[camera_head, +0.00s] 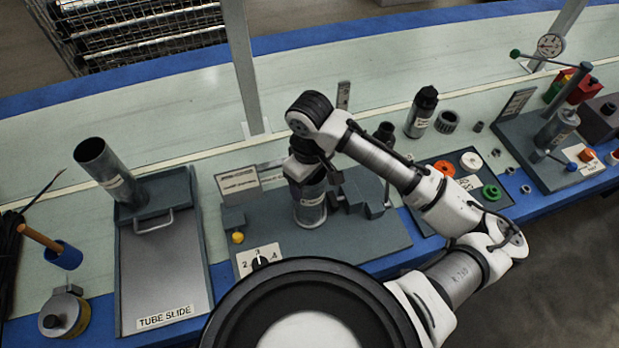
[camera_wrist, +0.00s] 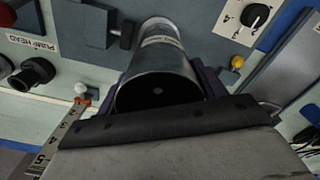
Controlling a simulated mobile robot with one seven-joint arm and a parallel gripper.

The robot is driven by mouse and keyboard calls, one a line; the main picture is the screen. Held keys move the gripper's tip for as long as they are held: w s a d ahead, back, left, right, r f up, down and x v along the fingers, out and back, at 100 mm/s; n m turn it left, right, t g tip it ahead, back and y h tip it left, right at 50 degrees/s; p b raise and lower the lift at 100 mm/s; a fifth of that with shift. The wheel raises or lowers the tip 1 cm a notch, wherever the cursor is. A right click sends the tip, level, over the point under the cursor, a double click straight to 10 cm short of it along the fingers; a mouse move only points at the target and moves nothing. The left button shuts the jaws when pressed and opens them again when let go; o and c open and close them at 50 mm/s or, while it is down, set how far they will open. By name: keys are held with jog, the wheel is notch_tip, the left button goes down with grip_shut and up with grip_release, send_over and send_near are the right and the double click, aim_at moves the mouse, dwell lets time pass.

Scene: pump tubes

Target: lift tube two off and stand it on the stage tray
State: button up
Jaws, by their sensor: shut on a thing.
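My gripper (camera_head: 309,180) points down over the pump base (camera_head: 370,236), with its jaws shut on a labelled metal tube (camera_head: 311,208). In the wrist view the same tube (camera_wrist: 158,70) sits between the dark jaws, its round end with a small central hole facing the camera. It looks upright, its lower end at or close to the base; I cannot tell whether it touches. No tray labelled as the stage tray can be read.
A numbered dial (camera_head: 260,262) and yellow knob (camera_head: 237,237) sit at the base's front left. A dark tray (camera_head: 440,222) with coloured rings lies to the right. A black-capped cylinder (camera_head: 421,112) stands behind. A metal post (camera_head: 243,70) rises behind the base.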

jog(key=shift+r+p, duration=0.65)
jog(key=shift+r, duration=0.1)
dwell(0.5)
jog(key=shift+r+p, duration=3.25)
jog(key=shift+r, duration=0.75)
notch_tip(320, 180, up, 11)
